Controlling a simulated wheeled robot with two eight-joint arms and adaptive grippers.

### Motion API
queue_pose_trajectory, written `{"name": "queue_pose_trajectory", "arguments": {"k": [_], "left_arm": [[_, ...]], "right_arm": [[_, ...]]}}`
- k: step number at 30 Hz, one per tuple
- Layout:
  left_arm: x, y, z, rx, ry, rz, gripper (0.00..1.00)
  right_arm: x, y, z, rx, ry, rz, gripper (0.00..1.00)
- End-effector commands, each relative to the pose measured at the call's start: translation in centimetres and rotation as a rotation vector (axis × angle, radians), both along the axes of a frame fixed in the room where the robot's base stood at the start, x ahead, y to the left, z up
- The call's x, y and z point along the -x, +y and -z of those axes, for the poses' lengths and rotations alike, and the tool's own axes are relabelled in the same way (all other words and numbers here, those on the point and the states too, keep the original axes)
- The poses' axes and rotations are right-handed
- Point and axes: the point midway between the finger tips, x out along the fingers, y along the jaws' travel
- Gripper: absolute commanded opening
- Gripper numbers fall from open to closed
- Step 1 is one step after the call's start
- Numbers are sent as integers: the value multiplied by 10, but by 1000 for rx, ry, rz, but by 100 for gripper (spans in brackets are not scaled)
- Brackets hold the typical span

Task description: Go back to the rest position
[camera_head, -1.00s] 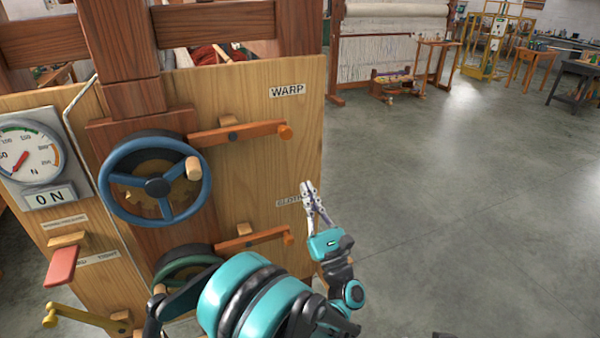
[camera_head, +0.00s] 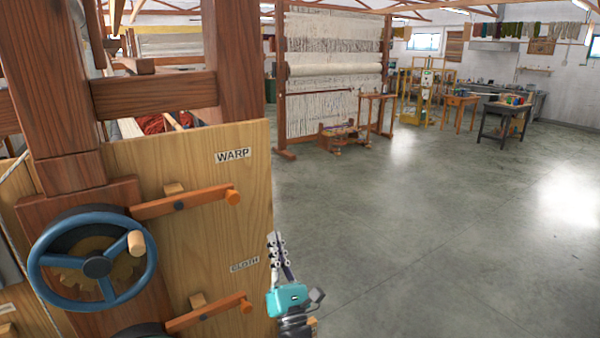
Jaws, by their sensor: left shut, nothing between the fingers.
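My left gripper (camera_head: 279,254) is in the lower middle of the head view, pointing up beside the right edge of the wooden panel (camera_head: 215,189). Its slim fingers are shut with nothing between them. I cannot tell whether it touches the panel edge. My right gripper is out of view.
The panel carries a blue handwheel (camera_head: 68,216), an orange WARP lever (camera_head: 185,204) and an orange CLOTH lever (camera_head: 209,315). Open grey floor (camera_head: 430,235) lies to the right. A large loom (camera_head: 333,75), a small table (camera_head: 461,101) and a dark table (camera_head: 505,110) stand farther back.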

Motion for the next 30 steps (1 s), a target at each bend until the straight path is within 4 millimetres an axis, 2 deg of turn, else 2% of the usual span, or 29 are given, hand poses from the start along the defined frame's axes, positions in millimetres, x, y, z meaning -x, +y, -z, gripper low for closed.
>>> {"name": "queue_pose_trajectory", "arguments": {"k": [1, 2, 5, 8, 11, 14, 18, 21, 25, 27, 30], "left_arm": [[-4, -1, -13, -144, 80, -15, 0], [-6, -5, -18, -243, 132, -22, 0], [-9, -13, -20, -590, 297, -44, 0], [1, -14, -4, -947, 449, -56, 0], [23, -5, 27, -1311, 587, -48, 0], [59, 13, 68, -1673, 711, -7, 0], [128, 52, 132, -2151, 846, 129, 0], [176, 77, 167, -2398, 899, 261, 0], [221, 99, 194, -2592, 924, 410, 0], [235, 105, 202, -2645, 926, 460, 0], [244, 109, 206, -2679, 927, 496, 0]], "right_arm": [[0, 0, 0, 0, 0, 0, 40], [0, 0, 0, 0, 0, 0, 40], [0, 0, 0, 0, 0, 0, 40], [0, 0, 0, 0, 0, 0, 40], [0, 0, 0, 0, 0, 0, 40], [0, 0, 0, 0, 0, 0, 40], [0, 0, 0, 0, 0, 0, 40], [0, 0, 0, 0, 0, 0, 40], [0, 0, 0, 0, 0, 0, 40], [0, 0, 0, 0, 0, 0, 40], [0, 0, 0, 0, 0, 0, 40]]}}
